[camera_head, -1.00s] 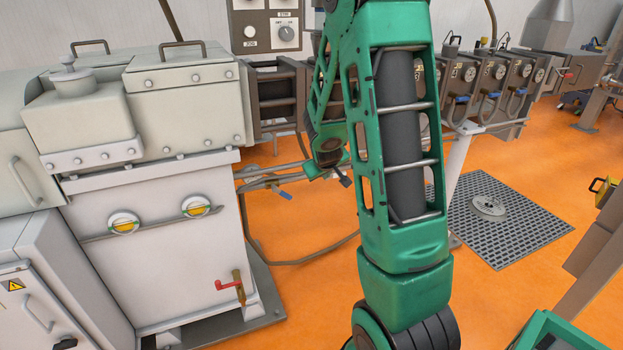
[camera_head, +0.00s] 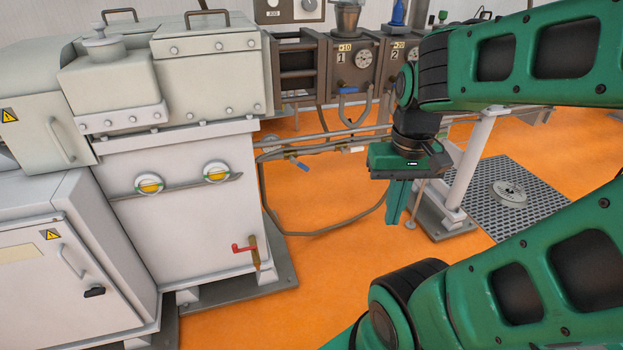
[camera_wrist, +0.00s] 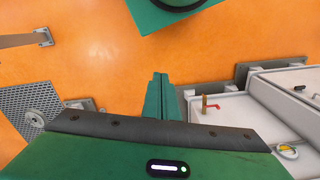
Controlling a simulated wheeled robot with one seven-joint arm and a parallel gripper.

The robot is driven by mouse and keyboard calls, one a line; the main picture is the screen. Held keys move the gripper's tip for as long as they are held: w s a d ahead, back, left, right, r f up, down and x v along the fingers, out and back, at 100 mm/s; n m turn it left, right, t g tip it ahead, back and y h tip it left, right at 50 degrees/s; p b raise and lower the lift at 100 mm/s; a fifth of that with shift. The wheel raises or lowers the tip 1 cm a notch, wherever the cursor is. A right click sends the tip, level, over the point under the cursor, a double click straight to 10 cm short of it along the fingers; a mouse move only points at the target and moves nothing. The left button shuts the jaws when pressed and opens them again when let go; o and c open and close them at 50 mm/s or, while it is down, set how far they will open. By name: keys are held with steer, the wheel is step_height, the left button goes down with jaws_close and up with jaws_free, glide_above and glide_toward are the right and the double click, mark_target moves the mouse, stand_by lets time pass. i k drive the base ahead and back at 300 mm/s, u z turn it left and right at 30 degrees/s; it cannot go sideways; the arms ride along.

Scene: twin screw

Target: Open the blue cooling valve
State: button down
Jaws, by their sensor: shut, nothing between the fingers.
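A small blue valve handle (camera_head: 299,164) sits on the pipes to the right of the pale machine housing. Another blue handle (camera_head: 348,90) sits under the barrel block marked 1. I cannot tell which is the cooling valve. My gripper (camera_head: 394,222) hangs pointing down, right of both handles and apart from them. Its green fingers are shut and empty. The wrist view also shows the shut fingers (camera_wrist: 158,76), with orange floor beyond them. No blue handle shows clearly in the wrist view.
A red-handled tap (camera_head: 246,249) is low on the pale machine housing (camera_head: 190,225); it also shows in the wrist view (camera_wrist: 211,106). A support post (camera_head: 470,165) and floor grate (camera_head: 540,200) stand right of my gripper. Pipes and a hanging hose (camera_head: 330,230) cross left of it.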

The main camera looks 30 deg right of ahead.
mark_target(292, 160)
steer(key=k, duration=0.45)
steer(key=z, duration=0.45)
steer(key=i, duration=0.95)
steer(key=z, duration=0.6)
